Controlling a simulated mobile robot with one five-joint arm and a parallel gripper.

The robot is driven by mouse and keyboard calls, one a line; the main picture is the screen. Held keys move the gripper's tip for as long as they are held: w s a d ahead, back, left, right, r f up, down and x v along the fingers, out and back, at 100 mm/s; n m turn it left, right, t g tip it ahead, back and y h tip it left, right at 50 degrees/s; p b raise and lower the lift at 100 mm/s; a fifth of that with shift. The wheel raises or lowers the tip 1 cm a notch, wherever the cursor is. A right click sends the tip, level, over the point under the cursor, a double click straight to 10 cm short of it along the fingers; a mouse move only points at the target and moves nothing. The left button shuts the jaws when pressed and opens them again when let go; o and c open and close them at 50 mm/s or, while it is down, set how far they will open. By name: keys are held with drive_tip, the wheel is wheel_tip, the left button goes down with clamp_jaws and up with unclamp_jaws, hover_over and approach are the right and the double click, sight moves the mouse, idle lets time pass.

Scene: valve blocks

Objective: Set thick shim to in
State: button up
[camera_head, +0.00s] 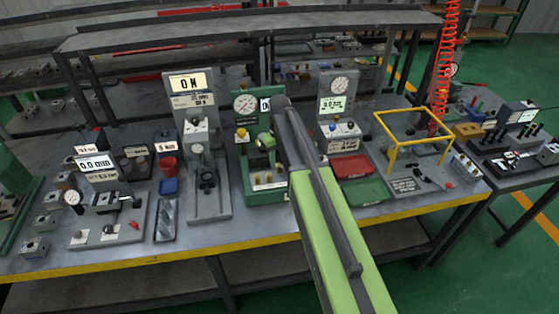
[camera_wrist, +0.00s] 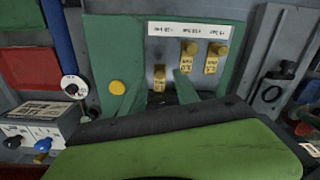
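The green shim station (camera_head: 240,140) with a round dial stands mid-bench in the head view, partly hidden by my arm. In the wrist view its green body (camera_wrist: 100,60) shows a yellow knob (camera_wrist: 117,88) and a white label strip that appears upside down. Three brass shim tabs show there: a left one (camera_wrist: 159,78), a middle one (camera_wrist: 187,58) and a right one (camera_wrist: 215,58). The left tab sits lower in the picture than the other two. I cannot read which is the thick shim.
A grey press stand (camera_head: 208,195) is to the left of the station. A red tray (camera_head: 351,166) and a green tray (camera_head: 366,189) lie to the right, then a yellow frame (camera_head: 415,144).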

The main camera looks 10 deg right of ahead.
sight(280, 167)
wheel_tip(280, 167, up, 15)
drive_tip(key=p, duration=1.4)
drive_tip(key=shift+r, duration=0.15)
drive_tip(key=s+f+m+b, duration=0.1)
drive_tip(key=s+f+b, duration=0.4)
drive_tip(key=s, duration=0.4)
drive_tip(key=s+f+m+b, duration=0.2)
drive_tip(key=s+f+b, duration=0.4)
drive_tip(key=s, duration=0.4)
drive_tip(key=shift+d+f, duration=0.25)
drive_tip(key=shift+d, duration=0.05)
